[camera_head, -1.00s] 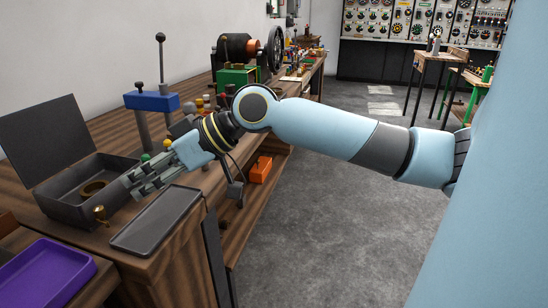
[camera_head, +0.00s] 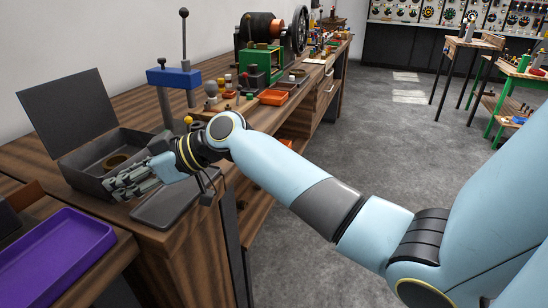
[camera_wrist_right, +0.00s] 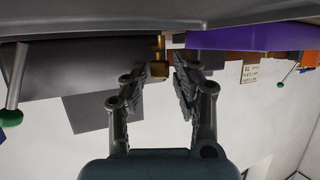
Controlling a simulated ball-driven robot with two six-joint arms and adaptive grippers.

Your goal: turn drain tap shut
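The drain tap (camera_wrist_right: 158,62) is a small brass fitting below the edge of the grey metal basin. In the right wrist view it sits between the fingertips of my right gripper (camera_wrist_right: 160,76), which are spread with a gap on both sides. In the head view my right gripper (camera_head: 128,184) is at the front wall of the basin (camera_head: 88,186) and hides the tap. The basin has its lid raised and a brass ring (camera_head: 115,161) inside. My left gripper is not in view.
A dark flat tray (camera_head: 165,208) lies on the bench right beside the gripper. A purple tray (camera_head: 55,257) is at the front left. A blue-topped press (camera_head: 173,77) stands behind the basin. Open floor lies to the right.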

